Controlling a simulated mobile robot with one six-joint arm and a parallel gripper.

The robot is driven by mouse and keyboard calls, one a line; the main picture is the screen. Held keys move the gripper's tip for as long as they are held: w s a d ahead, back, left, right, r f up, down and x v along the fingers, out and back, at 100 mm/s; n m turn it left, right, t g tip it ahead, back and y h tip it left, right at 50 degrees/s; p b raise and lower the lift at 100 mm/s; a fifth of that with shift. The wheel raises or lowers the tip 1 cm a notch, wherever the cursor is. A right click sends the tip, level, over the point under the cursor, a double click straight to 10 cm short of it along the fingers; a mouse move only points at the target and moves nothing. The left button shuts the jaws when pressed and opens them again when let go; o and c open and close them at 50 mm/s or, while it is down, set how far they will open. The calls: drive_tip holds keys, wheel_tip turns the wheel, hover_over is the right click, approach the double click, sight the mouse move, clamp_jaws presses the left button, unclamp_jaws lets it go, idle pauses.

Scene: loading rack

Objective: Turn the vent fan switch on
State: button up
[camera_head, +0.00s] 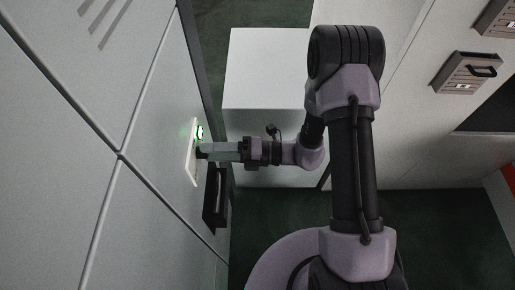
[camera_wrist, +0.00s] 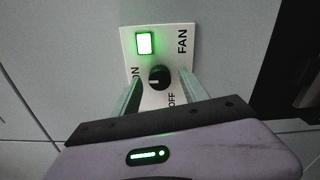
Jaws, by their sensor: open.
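The vent fan switch is a white plate (camera_wrist: 180,38) on the grey wall panel, marked FAN, ON and OFF. It also shows edge-on in the head view (camera_head: 191,165). Its black round knob (camera_wrist: 160,74) has a white mark at its left side, toward the ON lettering. The square indicator (camera_wrist: 144,43) glows green; its glow shows in the head view (camera_head: 199,132). My gripper (camera_wrist: 159,88) is open, with one finger on each side of the knob. I cannot tell whether the fingers touch it. In the head view, my gripper (camera_head: 205,152) reaches the plate from the right.
A black handle (camera_head: 215,196) sits on the same wall just below the plate. A white cabinet (camera_head: 265,70) stands behind my arm.

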drive_tip(key=s+d, duration=0.1)
drive_tip(key=d, duration=1.5)
drive_tip(key=shift+s+d, duration=0.2)
drive_tip(key=shift+d, duration=0.05)
drive_tip(key=s+d+r+n+t+h+b, duration=0.1)
drive_tip(key=s+n+h+b, duration=0.4)
drive_tip(key=n, duration=1)
drive_tip(key=s+d+r+n+t+h+b, duration=0.1)
drive_tip(key=s+r+n+t+h+b, duration=0.1)
drive_tip(key=s+n+h+b, duration=0.4)
drive_tip(key=n+t+h+b, duration=0.1)
drive_tip(key=n+h+b, duration=0.4)
drive_tip(key=n, duration=0.4)
drive_tip(key=shift+d+n+t, duration=0.15)
drive_tip(key=shift+n+t, duration=0.15)
